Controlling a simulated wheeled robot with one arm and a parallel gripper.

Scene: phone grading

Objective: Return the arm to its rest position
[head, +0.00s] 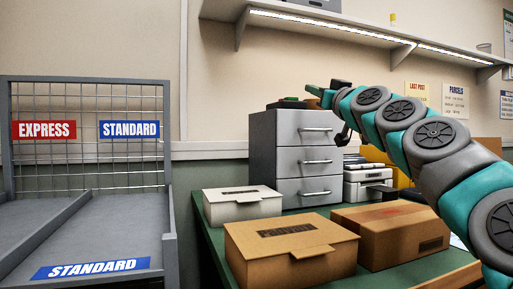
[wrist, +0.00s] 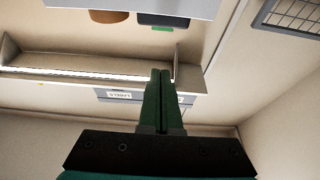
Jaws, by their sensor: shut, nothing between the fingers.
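My arm (head: 432,150) reaches in from the right edge in the head view, with teal and grey links, over the green table. My gripper (head: 314,90) is at its far end, above the grey drawer cabinet and in front of the wall. In the wrist view my gripper (wrist: 163,75) shows two green fingers pressed together with nothing between them. The wrist camera looks up toward the shelf and ceiling.
A grey drawer cabinet (head: 273,140), a white box (head: 242,212), brown boxes (head: 262,262) (head: 392,262) and a white device (head: 366,180) stand on the green table (head: 205,245). A lit shelf (head: 350,32) is above. A grey sorting rack (head: 85,82) stands left.

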